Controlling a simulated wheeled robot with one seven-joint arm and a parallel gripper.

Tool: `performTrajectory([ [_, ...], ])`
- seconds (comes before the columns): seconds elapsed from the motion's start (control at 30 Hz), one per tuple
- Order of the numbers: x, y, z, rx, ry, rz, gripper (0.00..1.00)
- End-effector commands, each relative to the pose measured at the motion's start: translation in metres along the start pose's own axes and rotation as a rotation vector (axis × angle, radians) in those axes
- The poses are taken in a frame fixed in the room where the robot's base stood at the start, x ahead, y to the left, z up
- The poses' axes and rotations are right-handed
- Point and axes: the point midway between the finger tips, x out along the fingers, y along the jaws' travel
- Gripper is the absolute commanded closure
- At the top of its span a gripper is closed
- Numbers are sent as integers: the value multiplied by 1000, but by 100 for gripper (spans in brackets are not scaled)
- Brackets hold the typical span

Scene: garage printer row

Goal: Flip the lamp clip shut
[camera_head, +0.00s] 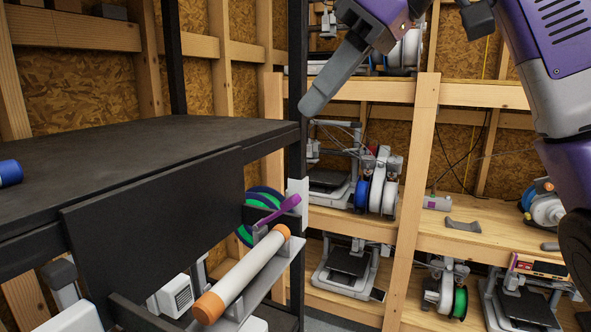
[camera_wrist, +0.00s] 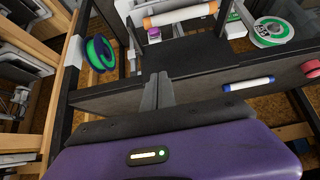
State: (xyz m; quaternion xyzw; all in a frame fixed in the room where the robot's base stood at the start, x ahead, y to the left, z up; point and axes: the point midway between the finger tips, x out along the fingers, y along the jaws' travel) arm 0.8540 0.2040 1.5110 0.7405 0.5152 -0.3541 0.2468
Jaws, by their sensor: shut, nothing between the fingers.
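The lamp (camera_head: 245,275) is a white tube with orange end caps, lying in a grey holder on the near side of the black shelf. A purple lever that looks like the lamp clip (camera_head: 280,213) sticks up at a slant beyond the tube's far end, by a white bracket on the post. In the wrist view the tube (camera_wrist: 182,14) is at the top, with a small purple piece (camera_wrist: 154,36) near its left end. My gripper (camera_head: 313,104) is shut and empty, pointing down-left above the clip and apart from it. Its closed fingers also show in the wrist view (camera_wrist: 158,82).
A black shelf (camera_head: 130,150) with a dark upright post fills the left; a blue cylinder (camera_head: 10,172) lies on it. A green-and-blue spool (camera_head: 262,203) hangs behind the clip. Wooden racks (camera_head: 480,243) with printers and spools stand behind on the right.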

Motion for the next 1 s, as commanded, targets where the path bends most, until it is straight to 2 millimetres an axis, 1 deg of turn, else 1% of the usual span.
performTrajectory([
  [0.07,0,-2,2,-4,-18,-5,100],
  [0.17,8,-3,2,-5,-22,-7,100],
  [0.27,23,-3,3,-5,-21,-9,100],
  [0.6,89,-3,3,-4,-19,-7,100],
  [0.67,100,-3,3,-5,-19,-7,100],
  [0.7,98,-1,13,-2,-18,-4,100],
  [0.8,101,-2,27,-3,-17,-4,100],
  [1.0,105,-2,41,-4,-17,-5,100],
])
